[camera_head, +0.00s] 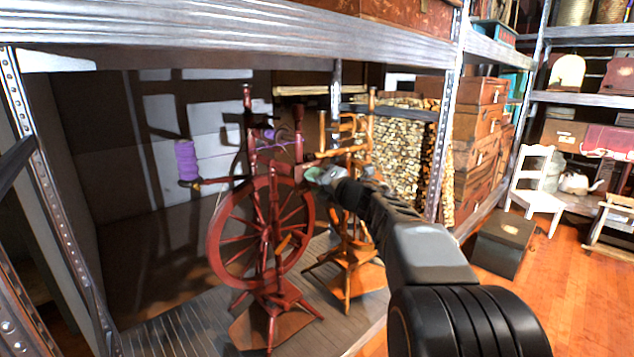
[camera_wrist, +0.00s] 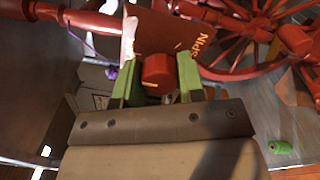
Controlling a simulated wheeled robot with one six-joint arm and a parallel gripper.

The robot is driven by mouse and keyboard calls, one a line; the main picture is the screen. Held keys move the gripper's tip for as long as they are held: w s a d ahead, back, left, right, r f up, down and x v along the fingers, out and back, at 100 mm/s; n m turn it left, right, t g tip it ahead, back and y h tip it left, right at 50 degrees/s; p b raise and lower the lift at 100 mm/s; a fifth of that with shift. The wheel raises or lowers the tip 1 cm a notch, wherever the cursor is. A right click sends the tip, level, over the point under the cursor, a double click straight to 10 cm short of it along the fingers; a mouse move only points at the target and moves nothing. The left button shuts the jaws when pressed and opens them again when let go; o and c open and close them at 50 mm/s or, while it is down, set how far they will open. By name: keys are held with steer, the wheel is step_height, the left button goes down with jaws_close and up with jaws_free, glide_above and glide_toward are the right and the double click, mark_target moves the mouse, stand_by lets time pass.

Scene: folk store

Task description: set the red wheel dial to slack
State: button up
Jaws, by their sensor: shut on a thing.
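The red spinning wheel (camera_head: 272,205) stands on the shelf's lower deck. In the wrist view its dial, a round red knob (camera_wrist: 158,71), sits in front of a dark red plate (camera_wrist: 178,30) lettered "SPIN" in yellow. A small pale mark shows on the knob's near edge. My gripper (camera_head: 322,176) reaches in from the right at the wheel's upper right. Its green fingertips stand on both sides of the knob, shut on it. The word "slack" cannot be seen, and the gripper hides part of the plate.
An orange wooden spinning wheel (camera_head: 350,230) stands close behind on the right. A purple spool (camera_head: 186,161) sits at the left, and a green spool (camera_wrist: 280,147) lies below in the wrist view. A shelf beam (camera_head: 230,45) spans above. Wooden boxes (camera_head: 480,140) stand right.

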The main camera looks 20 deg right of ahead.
steer(key=o, duration=0.9)
steer(key=p+v, duration=0.2)
steer(key=v, duration=1.2)
steer(key=shift+w, duration=0.1)
step_height(320, 180, up, 12)
steer(key=w+m+h+p, duration=0.1)
steer(key=m+h+p, duration=0.9)
steer(key=m+p, duration=0.6)
steer(key=s+a+f+m+g+y+p, duration=0.1)
steer(key=s+a+m+g+p, duration=0.2)
steer(key=s+a+g+p, duration=0.1)
steer(key=s+a+f+m+g+y+p, duration=0.1)
steer(key=s+a+m+g+p, duration=0.3)
steer(key=s+a+g+p, duration=0.1)
steer(key=s+a+f+m+g+y+p, duration=0.1)
steer(key=s+a+m+g+y+p, duration=0.1)
steer(key=s+a+m+g+p, duration=0.2)
steer(key=shift+s+a+f+p, duration=0.25)
steer(key=shift+s+a+p, duration=0.5)
steer(key=shift+s+a, duration=0.45)
